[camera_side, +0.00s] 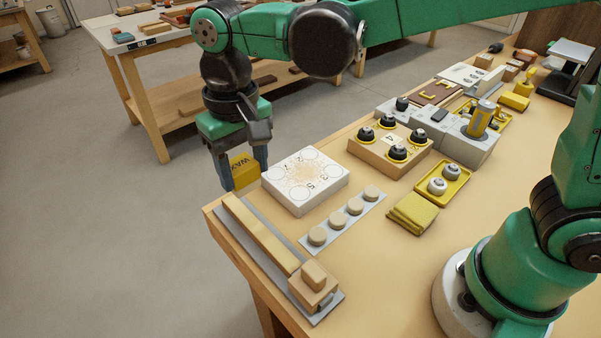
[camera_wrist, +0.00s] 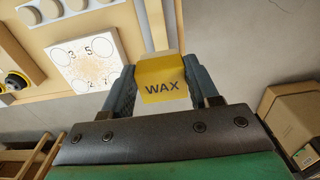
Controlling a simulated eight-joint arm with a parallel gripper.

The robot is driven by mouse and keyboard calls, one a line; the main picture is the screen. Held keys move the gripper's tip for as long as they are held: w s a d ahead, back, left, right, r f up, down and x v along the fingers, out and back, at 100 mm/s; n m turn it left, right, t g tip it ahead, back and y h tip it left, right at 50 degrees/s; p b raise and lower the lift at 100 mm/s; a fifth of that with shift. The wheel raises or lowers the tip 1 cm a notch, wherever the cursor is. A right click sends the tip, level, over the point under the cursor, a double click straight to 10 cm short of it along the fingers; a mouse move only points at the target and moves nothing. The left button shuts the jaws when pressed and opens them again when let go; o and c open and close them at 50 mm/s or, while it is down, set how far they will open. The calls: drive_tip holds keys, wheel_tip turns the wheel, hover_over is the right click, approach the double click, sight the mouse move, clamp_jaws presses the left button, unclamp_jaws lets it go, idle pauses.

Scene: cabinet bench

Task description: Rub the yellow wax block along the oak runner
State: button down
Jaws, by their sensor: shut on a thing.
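The yellow wax block (camera_side: 244,172), marked WAX, is held between the fingers of my gripper (camera_side: 243,176). In the wrist view the wax block (camera_wrist: 161,79) sits between the two blue-grey fingers of my gripper (camera_wrist: 160,85). In the side view the block hangs beyond the bench's far left edge, near the far end of the oak runner. The oak runner (camera_side: 258,232) is a long pale strip on a grey base plate at the bench's left edge. A wooden block with a knob (camera_side: 313,284) stands at the runner's near end.
A white numbered board (camera_side: 305,180) lies right of the runner. A grey strip with several round pegs (camera_side: 343,219) lies beside it. A wooden box with black knobs (camera_side: 390,144), a folded yellow cloth (camera_side: 413,213) and a yellow tray (camera_side: 443,186) stand further right.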

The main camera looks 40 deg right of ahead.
drive_tip(key=shift+s+f, duration=0.15)
drive_tip(key=shift+f, duration=1)
drive_tip(key=shift+s+f, duration=0.2)
drive_tip(key=shift+f, duration=0.9)
drive_tip(key=shift+s+f, duration=0.15)
drive_tip(key=shift+f, duration=1.65)
drive_tip(key=shift+s, duration=1.85)
drive_tip(key=shift+w, duration=1.95)
wheel_tip(320, 180, up, 8)
drive_tip(key=shift+s+d, duration=0.1)
